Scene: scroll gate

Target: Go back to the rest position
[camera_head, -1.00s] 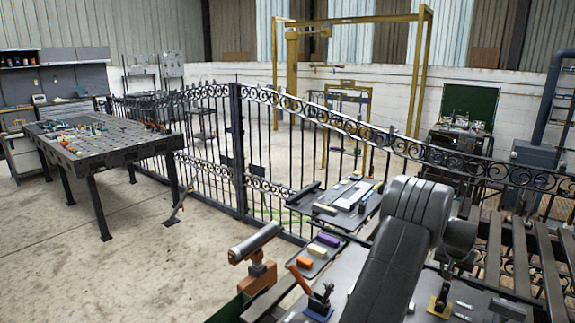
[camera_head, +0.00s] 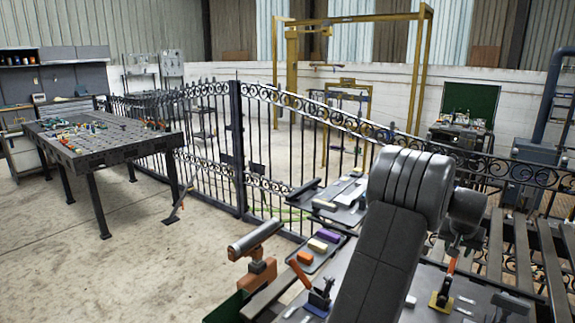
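My dark grey arm rises from the bottom centre and covers much of the workbench (camera_head: 345,283). My gripper (camera_head: 457,244) hangs beyond the arm's bend, at the right, above the bench. It is small, dark and partly hidden, so I cannot tell if its fingers are open or shut. An orange-handled clamp on a yellow base (camera_head: 441,299) stands just below it; I see no clear hold on it. The black scroll gate (camera_head: 237,150) stands upright behind the bench.
A tray (camera_head: 318,248) holds orange, yellow and purple blocks. Another clamp with an orange handle (camera_head: 303,277) is at the bench front. A perforated welding table (camera_head: 100,145) stands at left. Dark slats (camera_head: 522,255) lie at right. The concrete floor (camera_head: 130,260) at left is clear.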

